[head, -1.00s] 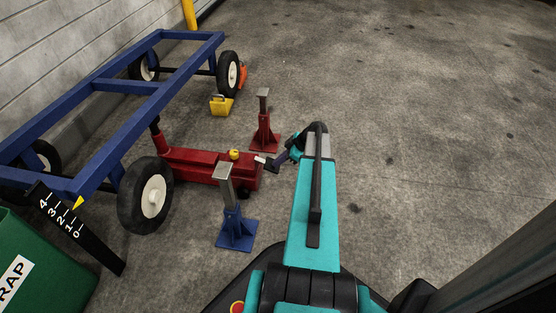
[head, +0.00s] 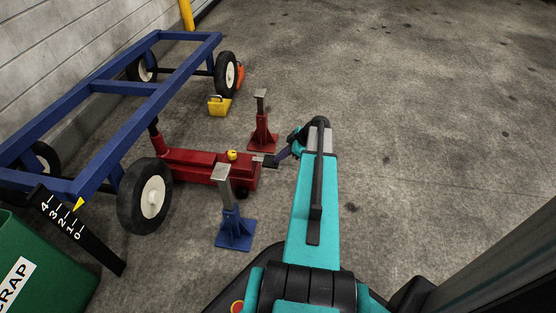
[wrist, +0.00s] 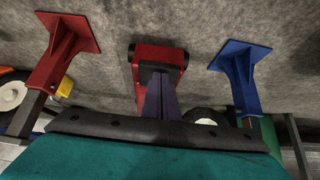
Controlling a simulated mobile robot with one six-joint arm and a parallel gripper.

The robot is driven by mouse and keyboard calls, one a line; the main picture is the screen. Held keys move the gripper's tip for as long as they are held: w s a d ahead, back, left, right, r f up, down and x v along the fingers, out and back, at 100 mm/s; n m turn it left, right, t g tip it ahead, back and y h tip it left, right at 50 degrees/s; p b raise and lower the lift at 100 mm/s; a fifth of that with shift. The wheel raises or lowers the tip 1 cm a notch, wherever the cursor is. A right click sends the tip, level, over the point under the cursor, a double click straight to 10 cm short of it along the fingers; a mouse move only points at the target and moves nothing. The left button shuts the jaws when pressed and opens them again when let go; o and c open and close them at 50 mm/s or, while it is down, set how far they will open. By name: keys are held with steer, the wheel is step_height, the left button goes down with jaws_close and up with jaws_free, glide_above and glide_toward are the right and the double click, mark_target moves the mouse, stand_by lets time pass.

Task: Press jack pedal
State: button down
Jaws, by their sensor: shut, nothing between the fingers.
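The red floor jack (head: 195,166) lies on the concrete with its far end under the blue cart frame. A small grey piece at its right end, which looks like the pedal (head: 257,159), is partly hidden by my gripper (head: 269,160). My gripper is shut and empty, right at that end, and seems to touch or nearly touch the pedal; I cannot tell which. In the wrist view, the purple fingers of my gripper (wrist: 158,85) point at the end of the red jack (wrist: 144,55) and cover most of the pedal.
A red stand (head: 262,125) and a blue stand (head: 234,225) flank the jack's end. The blue cart (head: 125,87) stands by the wall. A black scale (head: 85,232) and a green scrap bin (head: 45,265) are lower left. Yellow chock (head: 219,107) sits near a wheel. The right floor is clear.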

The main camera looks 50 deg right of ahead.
steer(key=p+v, duration=0.3)
steer(key=v, duration=0.7)
steer(key=shift+s+f, duration=0.25)
stand_by(0.4)
